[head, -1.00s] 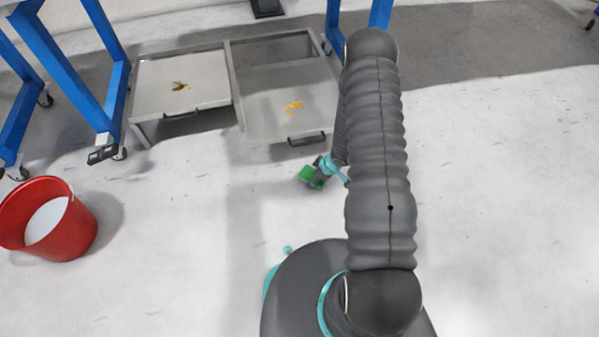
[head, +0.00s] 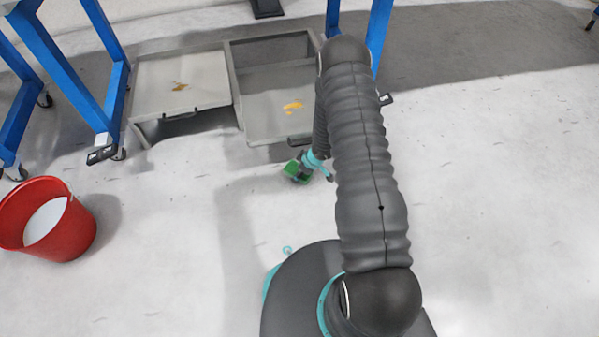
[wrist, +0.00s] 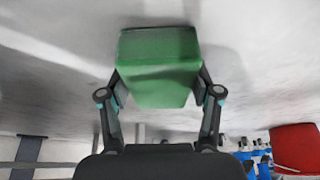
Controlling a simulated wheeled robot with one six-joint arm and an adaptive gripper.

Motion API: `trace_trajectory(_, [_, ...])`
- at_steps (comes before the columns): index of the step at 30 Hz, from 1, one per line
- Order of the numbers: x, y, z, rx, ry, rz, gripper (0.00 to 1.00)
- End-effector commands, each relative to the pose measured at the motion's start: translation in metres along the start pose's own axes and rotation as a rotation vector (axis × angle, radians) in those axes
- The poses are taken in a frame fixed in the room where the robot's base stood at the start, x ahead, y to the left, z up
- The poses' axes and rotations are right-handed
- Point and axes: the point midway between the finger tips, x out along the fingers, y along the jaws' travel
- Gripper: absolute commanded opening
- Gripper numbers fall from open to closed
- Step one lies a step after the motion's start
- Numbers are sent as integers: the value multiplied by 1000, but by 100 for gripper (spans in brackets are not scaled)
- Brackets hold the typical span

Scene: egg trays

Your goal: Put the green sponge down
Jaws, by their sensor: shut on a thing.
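The green sponge (head: 292,169) is held in my gripper (head: 299,172), in front of the right-hand metal tray in the head view. The wrist view shows the green sponge (wrist: 158,68) as a block between the two fingers of my gripper (wrist: 158,92), which are shut on its sides. Pale floor shows behind the sponge. I cannot tell how high the sponge is above the floor. My arm hides part of the gripper in the head view.
Two metal trays (head: 235,90) with handles stand at the back, with yellow and brown smears in them. A red bucket (head: 78,232) with whitish contents stands at the left and also shows in the wrist view (wrist: 295,150). Blue frame legs (head: 62,75) flank the trays. Floor between is clear.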

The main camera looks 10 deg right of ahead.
Motion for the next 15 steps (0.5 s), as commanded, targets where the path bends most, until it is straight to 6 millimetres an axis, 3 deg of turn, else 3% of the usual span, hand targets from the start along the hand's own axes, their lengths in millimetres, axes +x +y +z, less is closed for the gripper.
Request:
trace_trajectory(3, [4,0,2,0,0,0,26])
trace_trajectory(4, [3,0,1,0,0,0,68])
trace_trajectory(6, [3,0,1,0,0,0,86])
trace_trajectory(15, [2,0,1,0,0,0,89])
